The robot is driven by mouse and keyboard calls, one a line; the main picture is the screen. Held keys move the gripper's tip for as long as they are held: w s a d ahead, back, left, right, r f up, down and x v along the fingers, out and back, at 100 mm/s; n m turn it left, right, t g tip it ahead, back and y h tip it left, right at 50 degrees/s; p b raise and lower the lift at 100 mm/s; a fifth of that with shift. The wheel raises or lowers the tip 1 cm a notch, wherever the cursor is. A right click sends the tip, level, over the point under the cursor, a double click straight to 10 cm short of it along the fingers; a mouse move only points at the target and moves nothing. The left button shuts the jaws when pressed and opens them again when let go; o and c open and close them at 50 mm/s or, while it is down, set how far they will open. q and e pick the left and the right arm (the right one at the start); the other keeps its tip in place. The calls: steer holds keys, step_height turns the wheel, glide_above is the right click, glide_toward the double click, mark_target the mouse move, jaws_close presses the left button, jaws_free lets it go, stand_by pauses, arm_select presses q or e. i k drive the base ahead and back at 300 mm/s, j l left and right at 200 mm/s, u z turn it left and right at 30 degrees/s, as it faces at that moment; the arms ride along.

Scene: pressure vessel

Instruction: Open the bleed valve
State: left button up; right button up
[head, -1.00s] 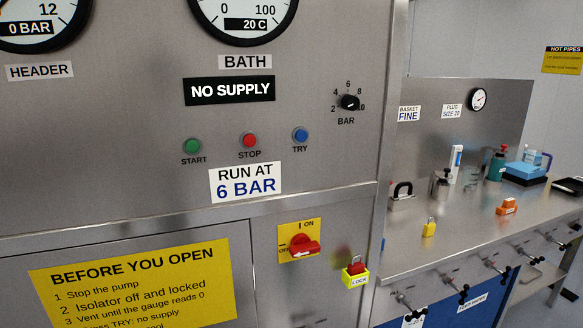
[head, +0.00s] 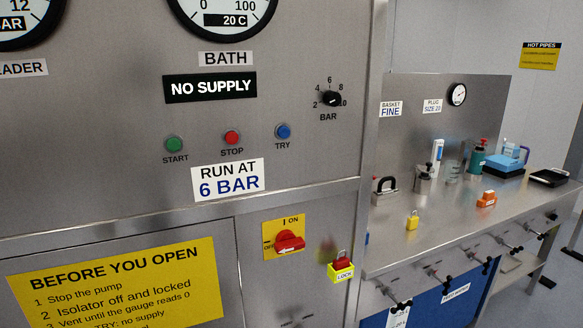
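I cannot make out a bleed valve in the head view. The grey control panel (head: 120,110) fills the left and middle. Its red isolator switch (head: 289,242) sits on a yellow plate, with its arrow end toward OFF. A yellow holder marked LOCK (head: 341,273) with a red padlock (head: 342,262) is to its right. A lit sign (head: 210,87) reads NO SUPPLY. Neither of my grippers shows.
A steel bench (head: 450,215) runs along the right. A yellow padlock (head: 412,221), an orange item (head: 486,199), a black-handled item (head: 385,188) and bottles stand on it. Several black-ended handles stick out along its front. Floor shows at the far right.

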mark_target(520, 248)
steer(key=z, duration=1.5)
steer(key=i+l+z, duration=0.15)
steer(key=i, duration=0.3)
steer(key=i+z, duration=0.15)
steer(key=i, duration=0.35)
